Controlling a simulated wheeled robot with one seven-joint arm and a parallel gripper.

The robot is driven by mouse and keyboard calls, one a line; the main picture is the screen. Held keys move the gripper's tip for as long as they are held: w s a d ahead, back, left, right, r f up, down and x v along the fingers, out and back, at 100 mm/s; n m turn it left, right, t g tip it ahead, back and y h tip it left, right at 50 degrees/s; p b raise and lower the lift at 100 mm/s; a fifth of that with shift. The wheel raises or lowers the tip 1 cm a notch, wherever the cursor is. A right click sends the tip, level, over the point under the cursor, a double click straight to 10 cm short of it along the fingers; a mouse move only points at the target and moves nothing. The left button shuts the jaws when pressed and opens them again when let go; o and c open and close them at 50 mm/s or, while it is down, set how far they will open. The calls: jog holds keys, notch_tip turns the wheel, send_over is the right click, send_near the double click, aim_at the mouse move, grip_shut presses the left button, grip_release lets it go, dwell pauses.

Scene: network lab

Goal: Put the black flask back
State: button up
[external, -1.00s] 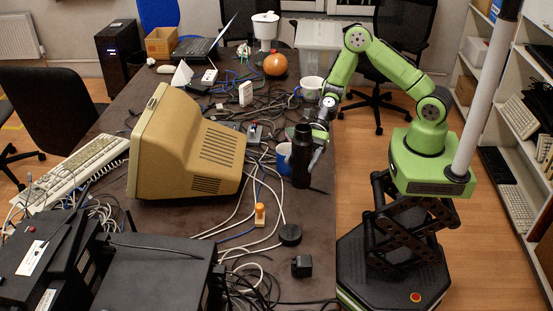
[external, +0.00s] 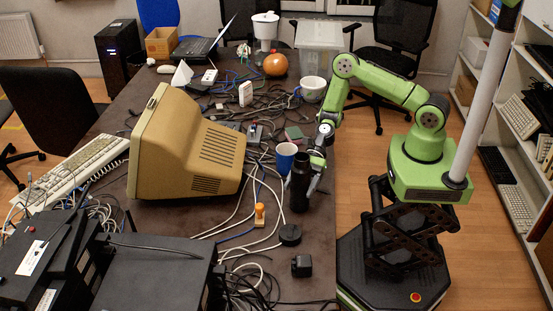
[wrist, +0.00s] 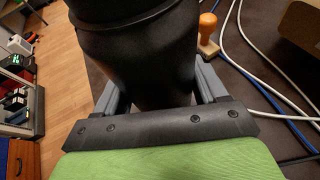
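The black flask (external: 299,183) is upright at the right side of the dark table, in front of the blue cup. In the wrist view the flask (wrist: 138,50) fills the space between my two grey fingers, which lie along both its sides. My gripper (external: 312,178) is shut on it, reaching from the right; it also shows in the wrist view (wrist: 160,92). I cannot tell whether the flask's base touches the table.
The blue cup (external: 286,157) stands just behind the flask. An orange-topped piece (external: 260,215), a round black puck (external: 290,235) and a small black box (external: 301,266) lie nearer. White and blue cables run to the left, beside a beige monitor (external: 190,150).

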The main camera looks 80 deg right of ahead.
jog(key=o, duration=0.4)
jog(key=shift+r, duration=0.1)
jog(key=shift+d+r, duration=0.25)
jog(key=shift+d, duration=0.1)
jog(key=p+v, duration=0.2)
jog(key=v, duration=0.9)
jog(key=s+d+r+n+h, duration=0.4)
jog(key=s+r+n+h, duration=0.2)
jog(key=s+r+n, duration=0.5)
jog(key=s+d+r+n+h, duration=0.4)
jog(key=s+r+n+h, duration=0.2)
jog(key=s+r+n, duration=0.5)
jog(key=shift+r+n, duration=0.2)
jog(key=shift+n, duration=0.1)
